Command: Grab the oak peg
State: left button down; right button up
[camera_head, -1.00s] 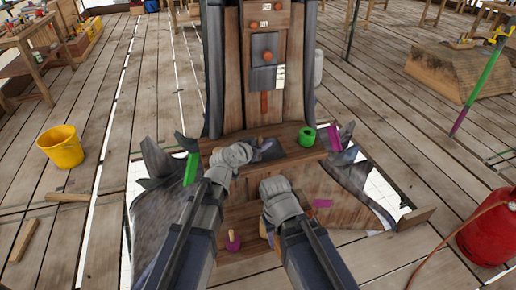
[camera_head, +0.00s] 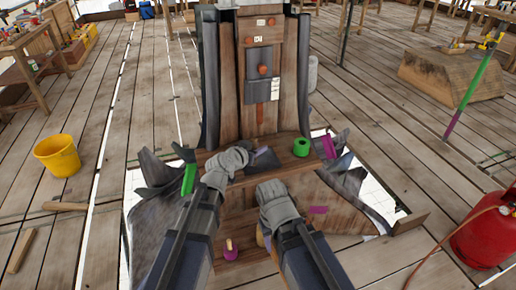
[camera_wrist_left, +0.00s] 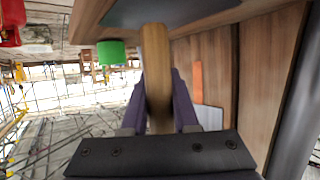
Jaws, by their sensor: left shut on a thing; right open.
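A tan wooden piece, seemingly the oak peg (camera_wrist_left: 156,62), stands between the purple fingers of my left gripper (camera_wrist_left: 158,103) in the left wrist view. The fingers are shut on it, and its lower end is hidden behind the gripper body. In the head view my left gripper (camera_head: 258,155) is over the wooden ledge (camera_head: 283,155) at the foot of the tower; the peg cannot be made out there. My right gripper (camera_head: 272,190) is lower and to the right, in front of the ledge. It is open, and its fingers are mostly hidden behind its wrist.
A green ring (camera_head: 301,147) sits on the ledge, right of my left gripper. The tower (camera_head: 230,85) rises behind. A purple pot with a tan handle (camera_head: 230,254) stands low between the arms. A red gas cylinder (camera_head: 485,230) is at right, a yellow bucket (camera_head: 57,155) at left.

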notch_tip(320, 180, up, 7)
jog(key=p, duration=0.5)
jog(key=shift+p, duration=0.35)
